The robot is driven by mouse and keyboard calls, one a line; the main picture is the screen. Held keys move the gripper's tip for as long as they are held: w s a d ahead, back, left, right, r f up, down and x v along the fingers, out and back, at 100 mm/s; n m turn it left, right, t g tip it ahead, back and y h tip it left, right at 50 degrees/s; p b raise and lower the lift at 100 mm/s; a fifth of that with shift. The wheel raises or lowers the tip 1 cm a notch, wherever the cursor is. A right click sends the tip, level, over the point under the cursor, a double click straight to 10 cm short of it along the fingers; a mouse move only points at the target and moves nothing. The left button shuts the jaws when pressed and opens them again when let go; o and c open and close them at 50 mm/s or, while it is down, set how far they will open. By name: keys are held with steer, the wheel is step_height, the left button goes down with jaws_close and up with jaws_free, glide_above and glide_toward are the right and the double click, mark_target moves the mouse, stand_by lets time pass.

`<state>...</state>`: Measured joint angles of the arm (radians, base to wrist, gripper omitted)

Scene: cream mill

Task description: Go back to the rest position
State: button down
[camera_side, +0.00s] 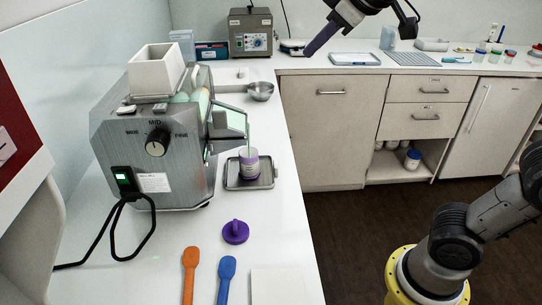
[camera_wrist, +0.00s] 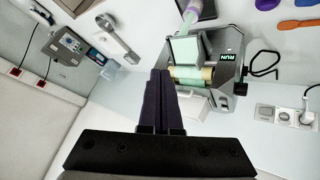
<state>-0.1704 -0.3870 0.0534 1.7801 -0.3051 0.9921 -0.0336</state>
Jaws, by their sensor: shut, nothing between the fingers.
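My gripper (camera_side: 308,50) is high above the back counter in the side view, its long purple fingers slanting down to the left. In the wrist view my gripper (camera_wrist: 161,74) shows its two dark fingers side by side, shut and empty. The grey mill (camera_side: 152,150) stands on the left counter with a white hopper (camera_side: 156,72) on top and a green-lit switch. Pale green cream covers its apron (camera_side: 230,120) and runs down into a purple-and-white jar (camera_side: 249,163). The jar stands upright on a small metal tray (camera_side: 262,184). My gripper is apart from all of these.
A purple lid (camera_side: 235,232), an orange spatula (camera_side: 190,272) and a blue spatula (camera_side: 226,278) lie on the front counter. A metal scoop (camera_side: 261,91), a grey control box (camera_side: 250,33) and a white tray (camera_side: 355,59) are at the back. Open floor lies between counter and arm base.

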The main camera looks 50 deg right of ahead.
steer(key=s+f+m+g+y, duration=0.1)
steer(key=s+f+m+g, duration=0.2)
steer(key=s+f, duration=1.3)
step_height(320, 180, down, 3)
steer(key=shift+s+r+y, duration=0.1)
steer(key=shift+s+y, duration=0.1)
steer(key=shift+y, duration=0.2)
stand_by(5.8)
